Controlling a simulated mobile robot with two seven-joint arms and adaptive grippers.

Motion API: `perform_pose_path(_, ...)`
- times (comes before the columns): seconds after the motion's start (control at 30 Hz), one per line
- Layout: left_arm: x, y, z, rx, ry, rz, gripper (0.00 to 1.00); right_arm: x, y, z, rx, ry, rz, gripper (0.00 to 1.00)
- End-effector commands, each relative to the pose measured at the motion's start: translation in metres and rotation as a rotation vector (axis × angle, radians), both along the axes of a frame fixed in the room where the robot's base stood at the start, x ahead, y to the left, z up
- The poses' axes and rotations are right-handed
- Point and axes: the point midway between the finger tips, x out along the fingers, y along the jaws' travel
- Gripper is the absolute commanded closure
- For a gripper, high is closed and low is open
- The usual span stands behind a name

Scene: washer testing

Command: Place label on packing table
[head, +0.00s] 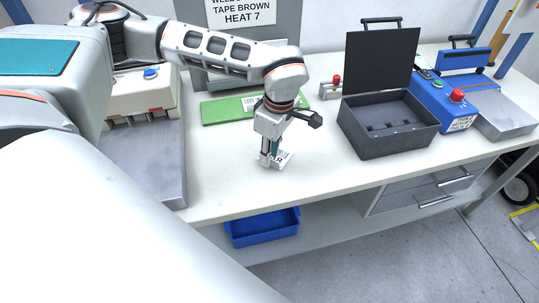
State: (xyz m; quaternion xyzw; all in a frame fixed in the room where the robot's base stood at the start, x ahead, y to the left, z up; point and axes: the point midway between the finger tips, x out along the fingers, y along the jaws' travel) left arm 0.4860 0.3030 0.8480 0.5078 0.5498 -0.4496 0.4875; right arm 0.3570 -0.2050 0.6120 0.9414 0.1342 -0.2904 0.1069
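A small white label (284,160) with dark print is on or just above the white packing table (330,172), near the table's front middle. My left gripper (269,162) points down over the label, and its fingers cover part of it. I cannot tell whether the fingers are shut on the label or only beside it. My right gripper does not show.
An open black case (388,140) stands to the right of my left gripper. A green board (222,110) lies behind it. A blue box with a red button (443,98) stands farther right. A blue bin (262,228) sits under the tabletop. The front middle of the table is clear.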

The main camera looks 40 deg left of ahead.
Motion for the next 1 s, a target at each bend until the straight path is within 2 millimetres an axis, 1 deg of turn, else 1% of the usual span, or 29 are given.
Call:
perform_pose_path(0.03,0.001,-0.001,0.011,-0.001,-0.006,-0.001,0.79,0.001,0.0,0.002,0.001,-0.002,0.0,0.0)
perform_pose_path(0.3,0.001,-0.008,0.067,-0.001,-0.006,-0.002,0.79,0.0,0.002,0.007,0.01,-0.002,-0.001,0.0)
perform_pose_path(0.4,0.002,-0.01,0.084,-0.001,-0.006,-0.003,0.79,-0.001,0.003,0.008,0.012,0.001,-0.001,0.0)
perform_pose_path(0.5,0.002,-0.012,0.097,-0.001,-0.004,-0.001,0.79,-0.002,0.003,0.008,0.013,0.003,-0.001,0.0)
perform_pose_path(0.6,0.001,-0.013,0.105,0.0,-0.002,-0.001,0.79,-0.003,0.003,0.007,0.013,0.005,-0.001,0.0)
perform_pose_path(0.7,0.001,-0.013,0.109,0.0,-0.002,-0.002,0.79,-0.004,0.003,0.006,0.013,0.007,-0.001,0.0)
perform_pose_path(1.0,0.001,-0.014,0.109,-0.001,-0.001,-0.002,0.79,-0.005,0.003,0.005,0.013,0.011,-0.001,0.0)
